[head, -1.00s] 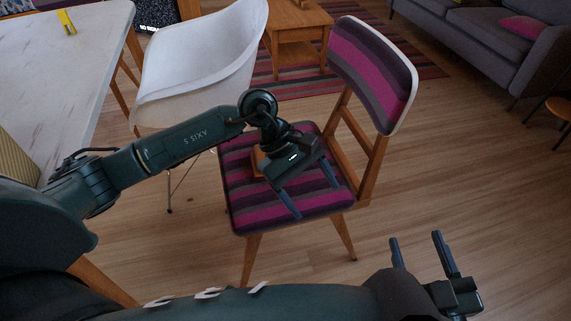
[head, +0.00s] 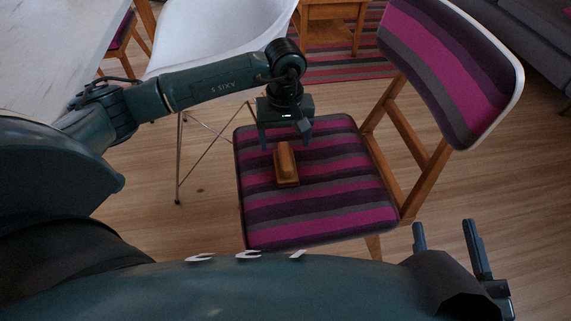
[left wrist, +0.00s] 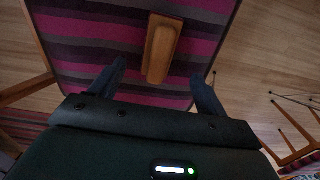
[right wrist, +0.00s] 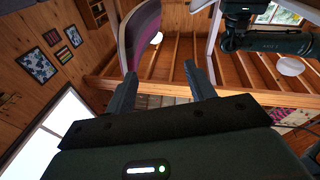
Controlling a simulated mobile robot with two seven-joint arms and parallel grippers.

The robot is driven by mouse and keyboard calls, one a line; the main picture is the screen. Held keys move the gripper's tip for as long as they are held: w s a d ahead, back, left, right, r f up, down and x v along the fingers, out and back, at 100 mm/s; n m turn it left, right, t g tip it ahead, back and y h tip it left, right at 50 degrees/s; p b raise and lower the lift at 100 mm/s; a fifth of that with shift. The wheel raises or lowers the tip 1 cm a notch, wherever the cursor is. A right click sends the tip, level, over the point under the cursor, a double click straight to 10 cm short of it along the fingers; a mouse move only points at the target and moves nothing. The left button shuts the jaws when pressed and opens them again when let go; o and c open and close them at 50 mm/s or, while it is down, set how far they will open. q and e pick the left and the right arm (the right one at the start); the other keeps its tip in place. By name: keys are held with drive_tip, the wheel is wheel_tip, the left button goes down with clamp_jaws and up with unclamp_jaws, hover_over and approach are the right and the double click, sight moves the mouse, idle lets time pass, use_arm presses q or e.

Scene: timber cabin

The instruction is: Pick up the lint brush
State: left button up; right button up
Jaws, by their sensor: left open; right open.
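The lint brush (head: 286,164) is a wooden block with a rounded handle, lying on the striped seat of the chair (head: 330,190). In the left wrist view the lint brush (left wrist: 161,50) shows just beyond and between the fingertips. My left gripper (head: 285,140) is open above the far end of the brush, its fingers pointing down to either side. I cannot tell whether it touches the brush. My right gripper (head: 447,232) is open and empty at the lower right, away from the chair seat. It also shows in the right wrist view (right wrist: 160,82).
The chair's backrest (head: 455,65) rises to the right of the seat. A white shell chair (head: 220,35) stands behind my left arm, and a pale table (head: 50,50) is at the left. A wooden side table (head: 330,25) stands farther back.

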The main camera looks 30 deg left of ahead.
sight(285, 154)
use_arm(q)
wheel_tip(285, 154, down, 8)
drive_tip(key=b, duration=0.2)
drive_tip(key=shift+d+b, duration=0.1)
drive_tip(key=shift+b, duration=0.25)
drive_tip(key=shift+r, duration=0.1)
drive_tip(key=c, duration=1.1)
